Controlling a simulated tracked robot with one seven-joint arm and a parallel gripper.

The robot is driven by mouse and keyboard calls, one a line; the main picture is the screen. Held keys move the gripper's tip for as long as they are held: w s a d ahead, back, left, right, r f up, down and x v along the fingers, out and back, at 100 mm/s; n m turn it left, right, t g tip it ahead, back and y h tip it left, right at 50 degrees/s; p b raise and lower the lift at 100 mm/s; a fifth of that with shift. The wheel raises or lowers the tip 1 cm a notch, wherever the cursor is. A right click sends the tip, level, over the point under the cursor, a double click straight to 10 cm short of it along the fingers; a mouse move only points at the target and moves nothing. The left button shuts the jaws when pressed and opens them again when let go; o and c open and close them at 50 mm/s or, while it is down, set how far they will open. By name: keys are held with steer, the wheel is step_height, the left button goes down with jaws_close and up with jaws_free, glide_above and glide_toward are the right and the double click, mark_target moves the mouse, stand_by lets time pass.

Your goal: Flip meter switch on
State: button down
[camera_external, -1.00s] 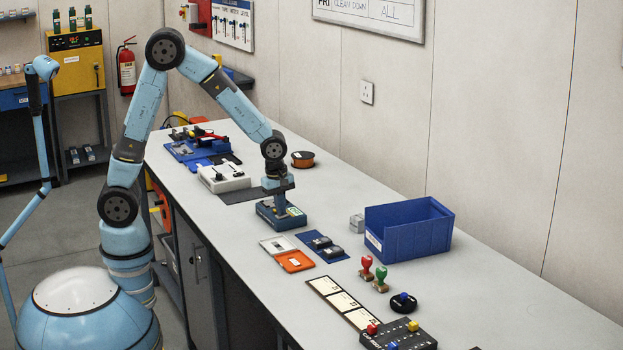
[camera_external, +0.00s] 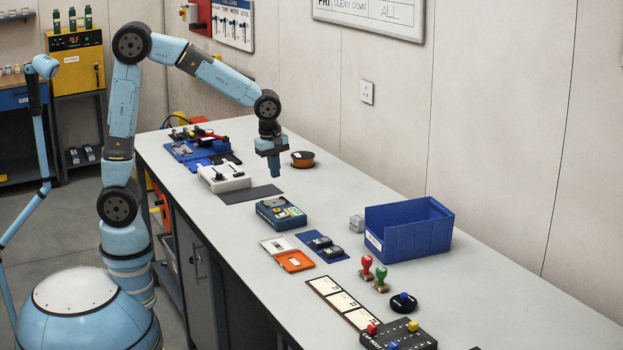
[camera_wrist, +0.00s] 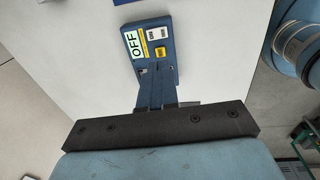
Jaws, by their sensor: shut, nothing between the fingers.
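The meter is a blue box (camera_external: 281,213) on the bench in the external view. In the wrist view the meter (camera_wrist: 170,36) has a white-and-green display reading "OFF", small white labels and a yellow square part. The end of the meter nearest my fingers is partly hidden by them, and I cannot make out the switch's position. My gripper (camera_external: 275,174) points down, shut and empty, in the air above the meter and apart from it. In the wrist view my gripper (camera_wrist: 155,72) shows with its fingers together.
A white box with black knobs (camera_external: 223,178) and a dark mat (camera_external: 262,191) lie beyond the meter. An orange tray (camera_external: 295,261) and a blue mat with dark parts (camera_external: 318,246) lie nearer. A blue bin (camera_external: 410,228) stands right. The bench between meter and bin is mostly clear.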

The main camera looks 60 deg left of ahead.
mark_target(286, 213)
steer(key=shift+r, duration=0.4)
steer(key=shift+w+d, duration=0.1)
steer(key=shift+w, duration=0.5)
steer(key=shift+f, duration=0.1)
steer(key=f, duration=0.4)
steer(key=w+f, duration=0.1)
steer(key=f, duration=0.4)
steer(key=w+f, duration=0.1)
steer(key=f, duration=0.3)
steer(key=shift+f, duration=0.3)
